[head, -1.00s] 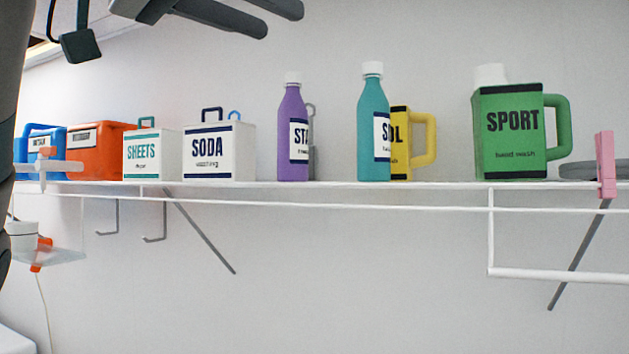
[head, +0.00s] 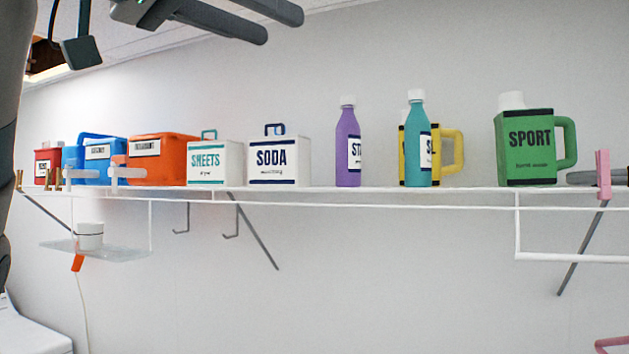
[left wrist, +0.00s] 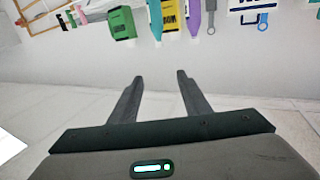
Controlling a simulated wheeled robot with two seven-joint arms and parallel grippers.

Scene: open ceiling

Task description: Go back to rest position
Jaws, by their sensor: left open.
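My left gripper (head: 283,25) is at the top of the head view, high above the shelf items in the picture. Its two dark fingers are apart with nothing between them. In the left wrist view the open fingers (left wrist: 160,76) point up the picture toward blank wall, and the shelf goods show upside down beyond them. My right gripper is in neither view. The white wire shelf (head: 420,208) runs along the wall and carries several bottles and boxes.
On the shelf stand a green SPORT jug (head: 531,147), a teal bottle (head: 418,140), a purple bottle (head: 347,145), a white SODA box (head: 279,162) and an orange box (head: 165,160). A small lower tray (head: 120,252) holds a white cup (head: 89,236).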

